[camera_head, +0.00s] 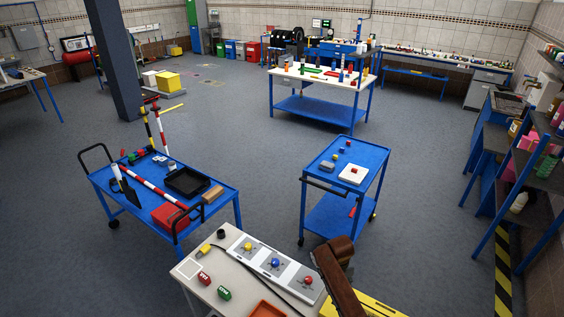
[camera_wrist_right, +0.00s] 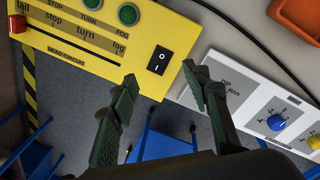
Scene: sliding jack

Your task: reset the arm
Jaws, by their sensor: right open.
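My right arm (camera_head: 333,272) shows as a brown link over the right part of the near workbench (camera_head: 225,258). In the right wrist view my right gripper (camera_wrist_right: 159,74) has its two dark fingers spread apart, with nothing between them. The fingertips appear near the yellow panel (camera_wrist_right: 75,45) and the white knob panel (camera_wrist_right: 245,95); whether they touch cannot be told. The yellow panel also shows in the head view (camera_head: 365,304), partly behind my arm. My left gripper is not in view.
The white panel's yellow, blue and red knobs (camera_head: 248,246) stand left of my arm. An orange tray (camera_head: 266,309), small red and green blocks (camera_head: 224,293) and a black cable lie nearby. Blue carts (camera_head: 375,158) stand beyond the bench, with open floor around them.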

